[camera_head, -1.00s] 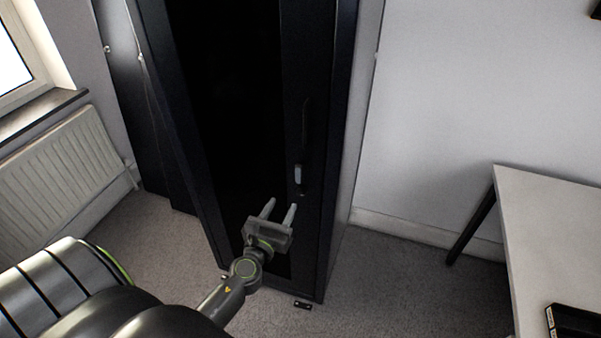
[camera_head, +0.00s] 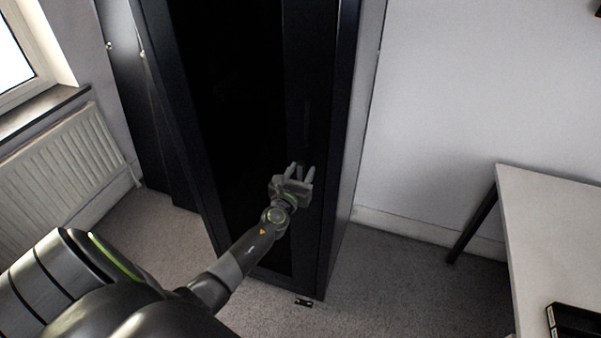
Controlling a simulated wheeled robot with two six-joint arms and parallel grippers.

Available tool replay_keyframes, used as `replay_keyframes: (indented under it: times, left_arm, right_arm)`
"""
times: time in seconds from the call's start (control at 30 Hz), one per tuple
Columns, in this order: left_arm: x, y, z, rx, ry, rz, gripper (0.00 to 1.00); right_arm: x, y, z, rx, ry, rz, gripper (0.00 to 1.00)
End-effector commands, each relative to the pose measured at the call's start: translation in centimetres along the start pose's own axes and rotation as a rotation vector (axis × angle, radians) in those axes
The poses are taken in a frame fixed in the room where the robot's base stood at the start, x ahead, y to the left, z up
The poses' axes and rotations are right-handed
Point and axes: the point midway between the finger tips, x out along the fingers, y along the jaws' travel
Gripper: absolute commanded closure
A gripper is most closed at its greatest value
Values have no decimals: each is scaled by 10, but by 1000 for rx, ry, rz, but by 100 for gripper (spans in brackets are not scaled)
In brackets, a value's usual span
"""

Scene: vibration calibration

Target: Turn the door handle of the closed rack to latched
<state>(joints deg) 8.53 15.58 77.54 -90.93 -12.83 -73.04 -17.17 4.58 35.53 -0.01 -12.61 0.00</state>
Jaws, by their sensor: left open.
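The tall black rack (camera_head: 230,90) stands closed in the middle of the head view, with a dark door. The door handle (camera_head: 307,122) is a dark upright strip on the right side of the door, hard to make out against the black. My left gripper (camera_head: 302,170) is open, its two fingers pointing up and away at the lower end of the handle. The light grey piece seen there earlier is hidden behind the fingers. I cannot tell whether the fingers touch the handle. My right gripper is not in view.
A white radiator (camera_head: 65,160) is under the window at the left. A white-topped table (camera_head: 555,230) with a black tray (camera_head: 575,322) stands at the right. Grey carpet (camera_head: 400,280) lies clear between rack and table.

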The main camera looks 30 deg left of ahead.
Motion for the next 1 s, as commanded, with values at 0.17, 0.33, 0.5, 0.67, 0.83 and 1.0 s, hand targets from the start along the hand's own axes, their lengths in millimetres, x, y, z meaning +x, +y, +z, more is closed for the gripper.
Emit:
replay_keyframes:
  times: [0.17, 0.33, 0.5, 0.67, 0.83, 1.0]
  left_arm:
    - [0, 0, 0, 0, 0, 0, 58]
    - [0, 0, 0, 0, 0, 0, 79]
    - [0, 0, 0, 0, 0, 0, 100]
    - [0, 0, 0, -5, 0, 0, 100]
    - [0, 0, 0, -41, -1, 0, 100]
    - [0, 0, -1, -132, -1, -1, 100]
  right_arm:
    - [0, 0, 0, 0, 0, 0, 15]
    - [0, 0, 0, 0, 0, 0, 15]
    - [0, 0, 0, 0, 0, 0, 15]
    - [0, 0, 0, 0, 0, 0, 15]
    - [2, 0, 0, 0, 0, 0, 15]
    - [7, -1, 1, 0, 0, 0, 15]
